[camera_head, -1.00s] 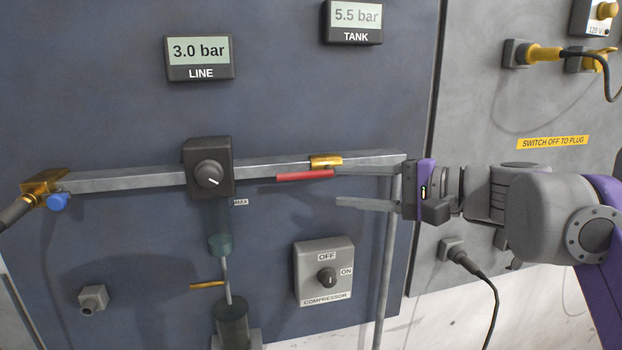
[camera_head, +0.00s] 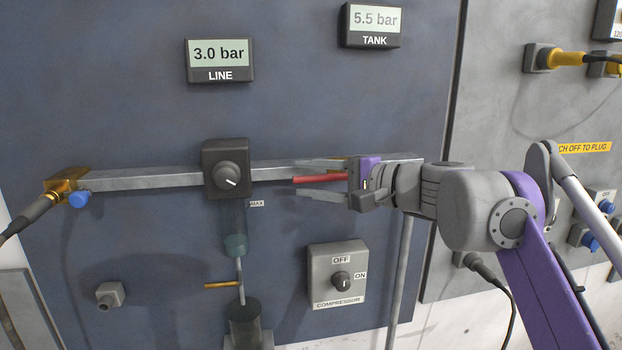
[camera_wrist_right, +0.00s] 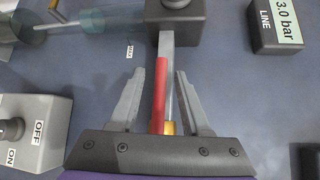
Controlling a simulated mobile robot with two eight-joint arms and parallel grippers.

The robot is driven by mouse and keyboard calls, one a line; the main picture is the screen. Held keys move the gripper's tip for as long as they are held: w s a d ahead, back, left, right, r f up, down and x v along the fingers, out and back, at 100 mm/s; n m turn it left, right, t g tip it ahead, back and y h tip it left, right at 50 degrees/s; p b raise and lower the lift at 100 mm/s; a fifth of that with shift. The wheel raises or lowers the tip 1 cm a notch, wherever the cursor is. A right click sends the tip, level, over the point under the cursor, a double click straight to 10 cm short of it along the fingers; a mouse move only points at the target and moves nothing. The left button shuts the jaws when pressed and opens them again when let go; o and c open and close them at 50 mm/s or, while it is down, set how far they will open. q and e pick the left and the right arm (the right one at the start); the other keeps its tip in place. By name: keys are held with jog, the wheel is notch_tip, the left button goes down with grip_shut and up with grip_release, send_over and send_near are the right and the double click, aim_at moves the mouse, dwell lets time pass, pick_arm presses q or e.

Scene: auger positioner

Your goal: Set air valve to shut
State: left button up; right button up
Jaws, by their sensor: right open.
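The air valve's red lever (camera_head: 318,179) lies along the grey horizontal pipe (camera_head: 135,180) on the blue panel, right of the black regulator (camera_head: 226,170). My right gripper (camera_head: 305,178) is open, coming from the right, with one finger above and one below the lever. In the right wrist view the red lever (camera_wrist_right: 160,92) runs lengthwise between the open fingers (camera_wrist_right: 153,95), with a visible gap on both sides. The brass valve body (camera_wrist_right: 169,128) is partly hidden by the gripper. My left gripper is not in view.
The compressor switch box (camera_head: 337,275) is below the gripper. The LINE display (camera_head: 219,60) reads 3.0 bar and the TANK display (camera_head: 373,25) reads 5.5 bar. A blue button-like part (camera_head: 79,200) and a hose fitting (camera_head: 62,186) are at the pipe's left end.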

grip_shut()
dwell(1.4)
